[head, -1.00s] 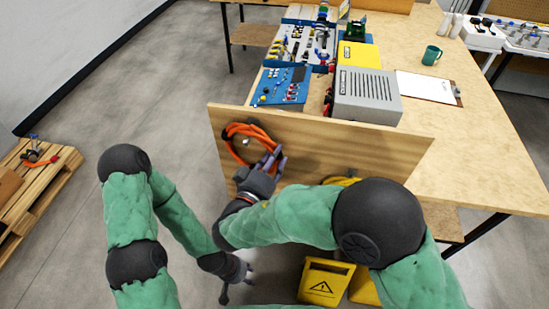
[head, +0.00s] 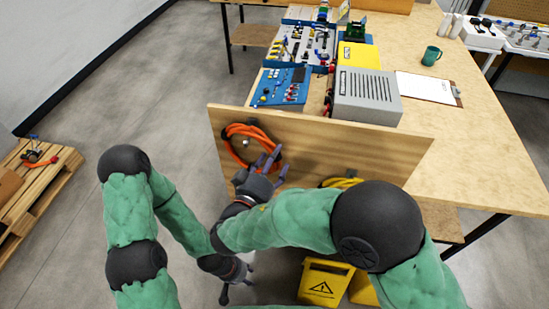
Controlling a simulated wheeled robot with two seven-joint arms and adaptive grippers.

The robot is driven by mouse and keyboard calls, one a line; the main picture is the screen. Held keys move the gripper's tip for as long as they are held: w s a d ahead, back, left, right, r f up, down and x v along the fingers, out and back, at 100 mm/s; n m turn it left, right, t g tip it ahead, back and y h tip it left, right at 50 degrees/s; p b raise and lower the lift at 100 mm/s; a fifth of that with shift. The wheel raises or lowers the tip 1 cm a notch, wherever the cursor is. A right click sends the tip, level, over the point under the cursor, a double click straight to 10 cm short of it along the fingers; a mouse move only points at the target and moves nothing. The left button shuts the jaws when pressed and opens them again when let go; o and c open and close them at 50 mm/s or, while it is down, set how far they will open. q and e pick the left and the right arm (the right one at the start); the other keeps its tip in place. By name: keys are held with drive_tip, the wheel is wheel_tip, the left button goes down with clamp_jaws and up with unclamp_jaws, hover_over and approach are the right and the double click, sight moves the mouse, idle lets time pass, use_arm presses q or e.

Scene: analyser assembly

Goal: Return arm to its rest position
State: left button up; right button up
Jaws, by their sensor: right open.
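My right gripper (head: 274,162) is open in front of the upright wooden panel (head: 345,148). Its fingers overlap the lower right of the orange cable coil (head: 232,148) in the picture; whether they touch it I cannot tell. The coil hangs at a dark hook on the panel's left part. My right arm reaches in from the lower right, bent at a black elbow. My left gripper (head: 238,284) hangs low over the floor, below the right forearm, with its fingers spread and nothing seen between them. My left arm is folded at the left.
A yellow wet-floor sign (head: 322,284) stands below the panel, near both arms. A yellow coil (head: 341,183) hangs on the panel's right. The table (head: 485,150) carries a grey box (head: 366,96) and a blue instrument (head: 281,86). A pallet (head: 40,190) lies left; floor between is clear.

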drive_tip(key=v, duration=0.7)
drive_tip(key=s+d+f+n+g+p, duration=0.1)
drive_tip(key=s+d+f+g, duration=0.1)
drive_tip(key=d+f+g, duration=0.35)
drive_tip(key=s+d+f+n+g, duration=0.1)
drive_tip(key=s+d+f+g, duration=0.15)
drive_tip(key=f, duration=0.65)
drive_tip(key=s+d+f+n+g+p, duration=0.1)
drive_tip(key=d+f+g, duration=0.35)
drive_tip(key=f, duration=0.25)
drive_tip(key=s+a+f+m+g+y+p, duration=0.1)
drive_tip(key=s+a+f+g+y, duration=0.2)
drive_tip(key=s+f+g+y, duration=0.75)
drive_tip(key=w+d+f+m+t+p, duration=0.1)
drive_tip(key=w+d+f+m+t, duration=0.2)
drive_tip(key=t, duration=0.4)
drive_tip(key=shift+w+d+f+m+y, duration=0.35)
drive_tip(key=shift+w+f, duration=0.1)
drive_tip(key=shift+f, duration=0.15)
drive_tip(key=shift+a, duration=0.1)
